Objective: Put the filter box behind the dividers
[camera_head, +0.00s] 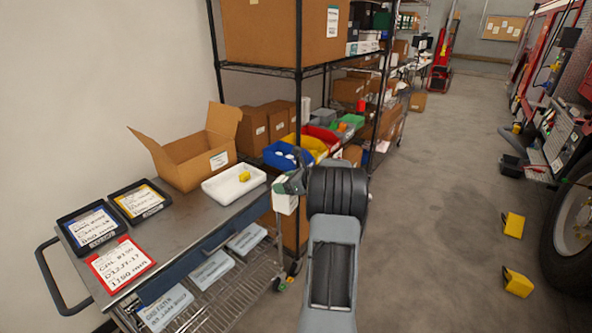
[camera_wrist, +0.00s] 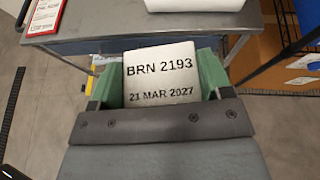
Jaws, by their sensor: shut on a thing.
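My gripper (camera_head: 290,186) is to the right of the steel cart's right end, in front of the shelf rack. Its green fingers are shut on a white box (camera_head: 284,204). In the wrist view this box (camera_wrist: 160,72) sits between the fingers, with "BRN 2193" and "21 MAR 2027" printed on its face. I take it for the filter box; no word on it says so. I cannot pick out any dividers with certainty in either view.
The cart top (camera_head: 185,225) carries an open carton (camera_head: 190,160), a white tray (camera_head: 215,188) with a yellow item, two black trays and a red-framed card (camera_head: 121,264). Colored bins (camera_head: 288,155) stand on the rack. Yellow chocks (camera_head: 514,225) lie on the open floor at right.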

